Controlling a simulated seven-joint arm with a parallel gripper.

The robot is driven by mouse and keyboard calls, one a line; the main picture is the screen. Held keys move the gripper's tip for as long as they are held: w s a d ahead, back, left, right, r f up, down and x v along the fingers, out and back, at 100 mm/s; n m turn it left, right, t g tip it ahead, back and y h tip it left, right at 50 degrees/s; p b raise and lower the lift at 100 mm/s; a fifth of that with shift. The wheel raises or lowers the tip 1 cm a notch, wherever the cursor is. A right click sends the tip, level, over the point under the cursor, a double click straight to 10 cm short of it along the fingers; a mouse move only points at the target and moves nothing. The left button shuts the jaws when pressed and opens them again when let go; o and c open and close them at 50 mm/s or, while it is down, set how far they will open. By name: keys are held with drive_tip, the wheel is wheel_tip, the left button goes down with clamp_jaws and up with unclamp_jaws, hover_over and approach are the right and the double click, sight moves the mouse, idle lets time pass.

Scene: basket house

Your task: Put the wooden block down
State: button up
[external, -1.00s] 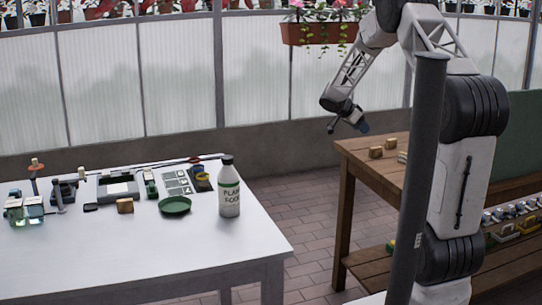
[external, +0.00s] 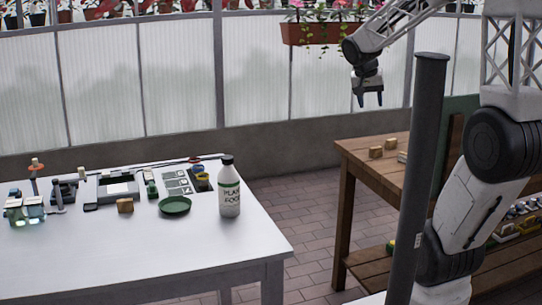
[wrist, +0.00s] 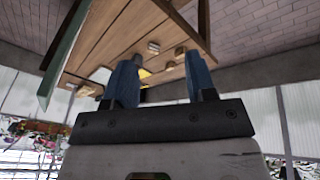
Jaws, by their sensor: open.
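A small wooden block (external: 125,205) rests on the white table at left, just left of the green dish. Two more small wooden blocks, one at the left (external: 376,152) and one at the right (external: 391,143), sit on the brown wooden bench. My gripper (external: 369,101) hangs in the air near the bench's left end, well above its top, pointing down with its fingers apart and empty. In the wrist view my two blue fingers (wrist: 162,85) are spread with nothing held between them, and the bench with small blocks shows beyond them.
The white table (external: 120,265) holds a plant food bottle (external: 229,190), a green dish (external: 175,206) and several small tools. A grey post (external: 421,170) stands in front of the wooden bench (external: 350,150). A hanging planter (external: 318,33) is above. Open floor lies between table and bench.

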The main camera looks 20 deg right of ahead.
drive_tip(key=s+a+n+y, duration=0.1)
drive_tip(key=s+a+n, duration=0.2)
drive_tip(key=s, duration=0.7)
drive_tip(key=s+a+n+t+y, duration=0.1)
drive_tip(key=s+a+n+y, duration=0.1)
drive_tip(key=s, duration=0.7)
drive_tip(key=shift+s+a+f+n, duration=0.35)
drive_tip(key=shift+a+n, duration=0.55)
drive_tip(key=shift+a, duration=0.35)
